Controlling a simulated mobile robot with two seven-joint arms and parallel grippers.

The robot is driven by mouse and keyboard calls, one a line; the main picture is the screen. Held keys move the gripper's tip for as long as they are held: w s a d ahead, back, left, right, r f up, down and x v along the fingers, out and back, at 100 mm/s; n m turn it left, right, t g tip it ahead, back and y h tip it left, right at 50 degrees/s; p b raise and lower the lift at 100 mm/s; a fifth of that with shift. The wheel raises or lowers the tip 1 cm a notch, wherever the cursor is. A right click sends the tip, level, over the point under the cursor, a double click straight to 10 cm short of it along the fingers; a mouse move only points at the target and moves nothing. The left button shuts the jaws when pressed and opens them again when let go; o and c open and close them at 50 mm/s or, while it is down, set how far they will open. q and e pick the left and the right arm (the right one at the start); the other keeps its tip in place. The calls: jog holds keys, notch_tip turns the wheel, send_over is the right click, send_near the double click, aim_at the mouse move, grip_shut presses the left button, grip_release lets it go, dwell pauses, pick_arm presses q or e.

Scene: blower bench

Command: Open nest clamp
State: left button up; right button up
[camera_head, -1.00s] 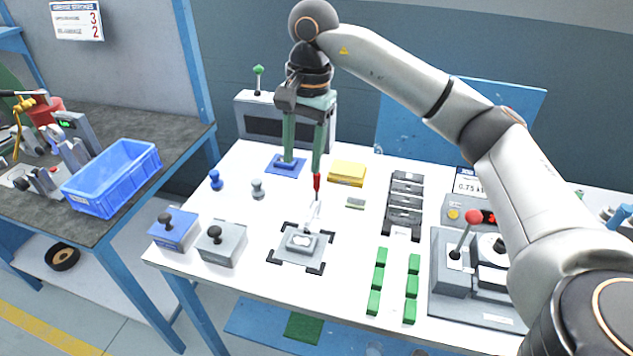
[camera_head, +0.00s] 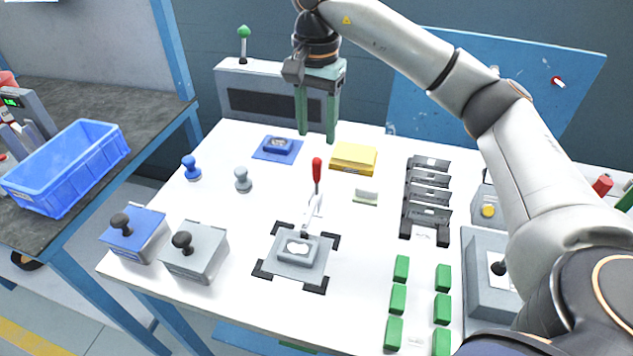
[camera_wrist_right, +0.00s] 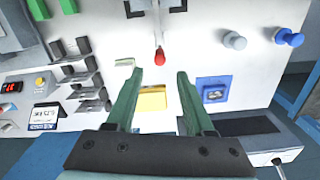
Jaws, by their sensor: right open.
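The nest clamp (camera_head: 313,205) stands on the white bench at the back of the grey nest (camera_head: 299,248), its red-tipped handle (camera_head: 317,170) pointing up. The nest sits between black corner brackets and holds a light-coloured piece. The red handle tip also shows in the right wrist view (camera_wrist_right: 160,56), beyond my fingertips. My right gripper (camera_head: 317,138) is open and empty, with green fingers pointing down, behind the clamp and apart from it. In the right wrist view its fingers (camera_wrist_right: 158,80) are spread, with the yellow block seen between them. My left gripper is not in view.
A blue pad (camera_head: 263,156) and a yellow block (camera_head: 353,157) lie near my right gripper. Black racks (camera_head: 428,200) and several green blocks (camera_head: 398,299) are to the right. Blue (camera_head: 134,237) and grey (camera_head: 194,252) boxes with black knobs stand front left.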

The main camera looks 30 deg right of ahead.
aim_at(317, 192)
notch_tip(317, 192, down, 12)
jog(key=shift+r+b, duration=0.1)
jog(key=shift+b, duration=0.25)
grip_shut()
dwell(0.4)
dwell(1.1)
